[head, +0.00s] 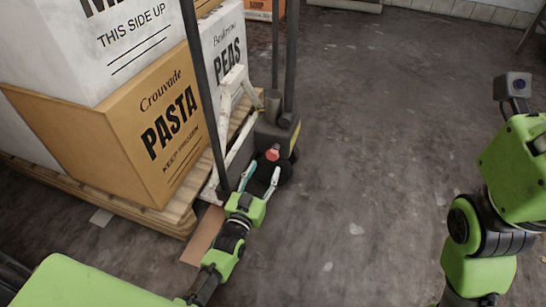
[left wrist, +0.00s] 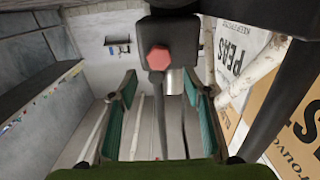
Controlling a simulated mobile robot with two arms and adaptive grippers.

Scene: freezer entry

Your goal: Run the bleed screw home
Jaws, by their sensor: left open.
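The bleed screw is a red hexagonal head (head: 272,154) on the dark pump body of a pallet jack (head: 275,130). In the left wrist view the red head (left wrist: 159,57) is at top centre against a dark housing. How far it is screwed in cannot be told. My left gripper (head: 260,177) is open just in front of the screw. Its two teal-padded fingers (left wrist: 160,88) stand apart below the red head in the wrist view, with nothing between them. My right arm shows at the right of the head view, but its gripper is out of view.
A wooden pallet (head: 158,216) with a brown pasta carton (head: 160,120) and white cartons stands on the left. The jack's dark upright bars rise close to my left gripper. A brown flat piece (head: 202,237) lies on the floor. The floor (head: 390,110) to the right is clear.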

